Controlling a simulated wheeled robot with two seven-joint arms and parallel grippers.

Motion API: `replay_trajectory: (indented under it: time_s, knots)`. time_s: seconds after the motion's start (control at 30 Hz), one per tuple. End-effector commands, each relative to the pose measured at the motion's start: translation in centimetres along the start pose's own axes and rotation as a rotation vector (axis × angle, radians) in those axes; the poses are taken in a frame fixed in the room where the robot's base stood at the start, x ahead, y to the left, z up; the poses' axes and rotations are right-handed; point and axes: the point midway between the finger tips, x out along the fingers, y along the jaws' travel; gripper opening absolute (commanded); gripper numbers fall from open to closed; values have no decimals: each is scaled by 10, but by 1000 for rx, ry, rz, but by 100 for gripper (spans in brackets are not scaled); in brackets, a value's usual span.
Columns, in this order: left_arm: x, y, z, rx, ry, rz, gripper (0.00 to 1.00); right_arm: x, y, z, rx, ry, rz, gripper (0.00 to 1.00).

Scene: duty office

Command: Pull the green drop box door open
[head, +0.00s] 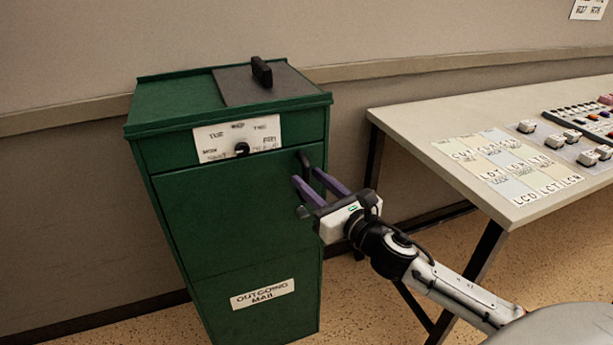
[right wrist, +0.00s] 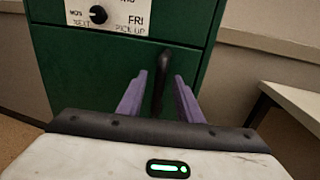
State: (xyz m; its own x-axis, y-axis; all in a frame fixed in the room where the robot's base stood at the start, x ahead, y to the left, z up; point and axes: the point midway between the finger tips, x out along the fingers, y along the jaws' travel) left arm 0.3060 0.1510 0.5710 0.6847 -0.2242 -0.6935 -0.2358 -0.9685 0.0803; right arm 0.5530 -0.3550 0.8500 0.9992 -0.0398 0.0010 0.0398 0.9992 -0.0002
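The green drop box (head: 240,200) stands against the wall, and its door front looks closed. A dark vertical handle (head: 304,164) is on the door's right side. In the right wrist view the handle (right wrist: 163,85) lies between the two purple fingers of my right gripper (right wrist: 158,88), with gaps on both sides. In the head view my right gripper (head: 311,182) is at the door's right edge, its fingers spread. Whether the fingertips touch the door is hard to tell. My left gripper is not in view.
A dial plate with a black knob (head: 241,149) is above the door. The box top has a grey lid with a black handle (head: 262,72). A table (head: 410,118) with cards and small items stands to the right. An "Outgoing Mail" label (head: 262,294) is lower on the box.

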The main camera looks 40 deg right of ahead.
Motion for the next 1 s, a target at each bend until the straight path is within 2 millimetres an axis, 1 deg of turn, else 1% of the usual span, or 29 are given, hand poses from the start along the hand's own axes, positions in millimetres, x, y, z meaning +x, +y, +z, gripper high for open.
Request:
replay_trajectory:
  time_s: [0.03,0.1,0.2,0.53,0.57,0.6,0.73,0.77,1.0]
  knots:
    - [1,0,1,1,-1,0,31,7,0,0,1,-2,-1,32]
    - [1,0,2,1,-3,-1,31,14,0,0,1,-1,-1,32]
    - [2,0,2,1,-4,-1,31,20,0,0,1,0,1,32]
    - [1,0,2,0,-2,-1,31,24,0,-1,2,2,1,32]
    - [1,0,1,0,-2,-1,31,24,0,-1,2,2,0,31]
    - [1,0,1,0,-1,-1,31,23,0,-1,2,2,0,24]
    - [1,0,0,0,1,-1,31,23,0,-1,2,1,0,2]
    - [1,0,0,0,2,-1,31,23,0,-1,2,1,0,0]
    - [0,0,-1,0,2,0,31,23,1,-1,2,1,-1,0]
